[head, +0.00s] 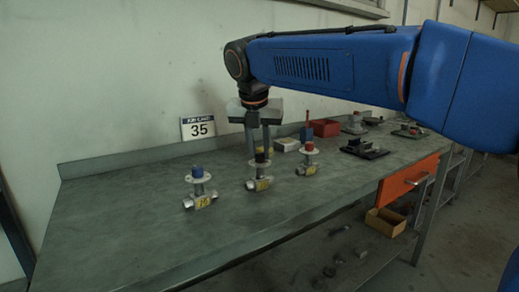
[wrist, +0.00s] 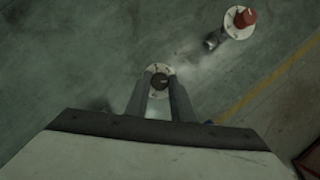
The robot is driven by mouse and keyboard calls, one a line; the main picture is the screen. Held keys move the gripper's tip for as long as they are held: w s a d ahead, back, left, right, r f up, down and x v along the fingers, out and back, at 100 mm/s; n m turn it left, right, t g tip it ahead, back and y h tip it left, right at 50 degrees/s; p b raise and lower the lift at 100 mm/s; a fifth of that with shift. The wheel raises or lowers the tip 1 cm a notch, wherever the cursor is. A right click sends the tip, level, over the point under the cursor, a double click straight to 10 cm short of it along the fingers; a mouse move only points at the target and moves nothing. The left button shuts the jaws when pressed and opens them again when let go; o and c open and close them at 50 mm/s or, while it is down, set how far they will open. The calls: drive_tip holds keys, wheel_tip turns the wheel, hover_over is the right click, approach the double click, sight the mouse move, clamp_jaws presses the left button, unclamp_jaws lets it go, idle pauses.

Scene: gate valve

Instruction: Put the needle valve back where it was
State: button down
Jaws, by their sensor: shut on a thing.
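Three small metal valves with round pale flanges and yellow tags are on the green bench, and I cannot read the tags to tell which is the needle valve. The blue-knobbed valve (head: 200,190) is on the left. The black-knobbed valve (head: 260,184) is in the middle, and the red-knobbed valve (head: 307,165) is on the right. My gripper (head: 260,151) points down and is shut on the black knob. In the wrist view my fingers flank the black-knobbed valve (wrist: 159,81), hiding its lower body. I cannot tell whether it touches the bench.
A sign marked 35 (head: 198,128) stands at the wall. A red bin (head: 325,128), a white box (head: 287,144) and dark fixtures (head: 364,149) are farther right. The bench's left part (head: 110,210) is clear.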

drive_tip(key=shift+f, duration=0.1)
drive_tip(key=c, duration=1.5)
unclamp_jaws()
drive_tip(key=v, duration=1.2)
drive_tip(key=shift+w, duration=0.1)
